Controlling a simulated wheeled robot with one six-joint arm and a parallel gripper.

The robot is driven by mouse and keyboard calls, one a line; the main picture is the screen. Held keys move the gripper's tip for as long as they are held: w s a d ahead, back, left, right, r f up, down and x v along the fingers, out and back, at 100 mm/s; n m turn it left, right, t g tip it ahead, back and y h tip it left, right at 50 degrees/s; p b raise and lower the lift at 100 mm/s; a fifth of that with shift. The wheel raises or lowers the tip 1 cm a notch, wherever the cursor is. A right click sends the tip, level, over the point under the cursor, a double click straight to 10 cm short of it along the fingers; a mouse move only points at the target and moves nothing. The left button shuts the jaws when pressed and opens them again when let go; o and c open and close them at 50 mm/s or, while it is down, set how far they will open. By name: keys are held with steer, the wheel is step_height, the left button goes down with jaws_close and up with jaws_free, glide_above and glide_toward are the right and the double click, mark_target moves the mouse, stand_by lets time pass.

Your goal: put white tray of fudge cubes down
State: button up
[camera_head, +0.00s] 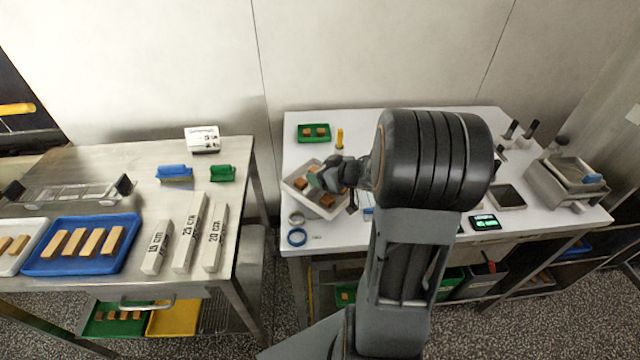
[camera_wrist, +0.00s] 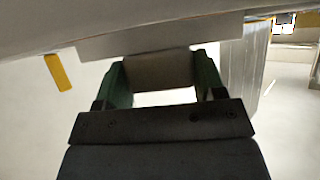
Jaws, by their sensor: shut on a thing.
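The white tray of fudge cubes (camera_head: 297,184) is at the left end of the white table in the head view, tilted in the picture, with a few brown cubes showing in it. My gripper (camera_head: 328,180) is at the tray's right side and shut on it. My wrist and arm hide the tray's right part. In the wrist view the gripper's two green fingers (camera_wrist: 160,80) close on a pale piece of the tray, whose pale underside or wall (camera_wrist: 160,40) spans the top. I cannot tell whether the tray touches the table.
A green tray with brown cubes (camera_head: 314,132) and a yellow bottle (camera_head: 340,138) stand behind the white tray. A scale (camera_head: 485,223) and a metal machine (camera_head: 568,182) are to the right. The steel table (camera_head: 120,180) stands left, across a gap.

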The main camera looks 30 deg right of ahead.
steer(key=shift+w+a+f, duration=0.15)
steer(key=shift+w+f, duration=0.05)
steer(key=shift+f, duration=0.1)
step_height(320, 180, down, 2)
steer(key=shift+w+a+f+b, duration=0.1)
steer(key=shift+w+f+b, duration=0.1)
steer(key=shift+b, duration=0.3)
steer(key=shift+s+f, duration=0.1)
steer(key=shift+f, duration=0.4)
steer(key=shift+f, duration=0.15)
steer(key=o, duration=1.5)
steer(key=shift+c, duration=0.2)
